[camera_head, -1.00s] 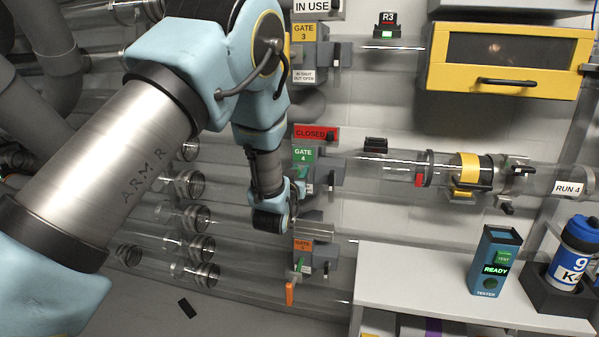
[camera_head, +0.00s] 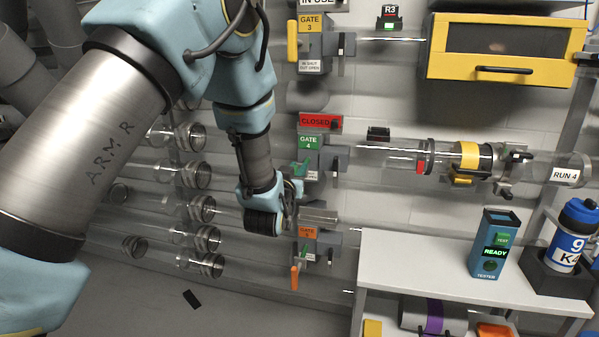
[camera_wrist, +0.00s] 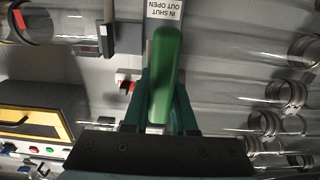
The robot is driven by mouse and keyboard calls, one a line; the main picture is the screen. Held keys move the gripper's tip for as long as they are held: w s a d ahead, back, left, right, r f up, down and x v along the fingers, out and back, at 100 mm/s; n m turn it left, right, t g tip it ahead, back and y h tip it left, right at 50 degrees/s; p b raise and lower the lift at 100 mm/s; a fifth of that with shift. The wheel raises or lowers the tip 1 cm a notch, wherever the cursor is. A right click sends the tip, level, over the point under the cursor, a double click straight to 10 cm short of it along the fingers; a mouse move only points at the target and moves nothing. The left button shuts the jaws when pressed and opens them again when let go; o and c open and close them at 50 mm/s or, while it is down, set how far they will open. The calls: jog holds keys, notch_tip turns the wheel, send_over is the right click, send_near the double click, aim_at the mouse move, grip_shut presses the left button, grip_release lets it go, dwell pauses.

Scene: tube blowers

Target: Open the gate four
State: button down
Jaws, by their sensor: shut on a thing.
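The gate four unit (camera_head: 311,158) is a grey block with a green "GATE 4" label on a clear tube. A red "CLOSED" sign (camera_head: 318,121) sits directly above it. Its green handle (camera_head: 300,168) shows partly beside my gripper (camera_head: 294,188). In the wrist view the green handle (camera_wrist: 167,60) stands upright between the fingers of my gripper (camera_wrist: 165,100), which are shut on it. A label reading "IN SHUT OUT OPEN" shows upside down behind the handle.
Gate three (camera_head: 312,38) with a yellow handle is above. A lower gate (camera_head: 308,240) with an orange handle is close below my gripper. A white bench (camera_head: 400,260) at the right holds a tester (camera_head: 494,243) and a blue-capped canister (camera_head: 575,235). Clear tubes run behind.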

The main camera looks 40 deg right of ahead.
jog(key=shift+s+a, duration=0.1)
jog(key=shift+a, duration=0.05)
jog(key=c, duration=0.7)
grip_release()
jog(key=b+v, duration=0.2)
jog(key=v, duration=0.8)
jog(key=shift+s+a, duration=0.15)
jog(key=shift+a, duration=0.2)
jog(key=w+a+n+g+y+p, duration=0.1)
jog(key=w+a+n+y+p, duration=0.2)
jog(key=w+a+y, duration=0.55)
jog(key=w+a+n+y+p, duration=0.15)
jog(key=w+a, duration=0.45)
jog(key=a, duration=0.7)
jog(key=s+a+n+g+y+p, duration=0.1)
jog(key=s+a+n+g, duration=0.1)
jog(key=a, duration=0.6)
jog(key=s+a+r+n+g+y+p, duration=0.1)
jog(key=s+a, duration=0.3)
jog(key=a, duration=0.5)
jog(key=s+a+r+n+g+y+p, duration=0.1)
jog(key=s+a+n+g+y+p, duration=0.1)
jog(key=a, duration=0.6)
jog(key=shift+s+a+r+n+g+y+p, duration=0.15)
jog(key=shift+s+a+n+g+y+p, duration=0.15)
jog(key=shift+g, duration=0.25)
jog(key=shift+s+a+r+n+g+y+p, duration=0.1)
jog(key=shift+s+g+p, duration=0.05)
jog(key=shift+s+g, duration=0.35)
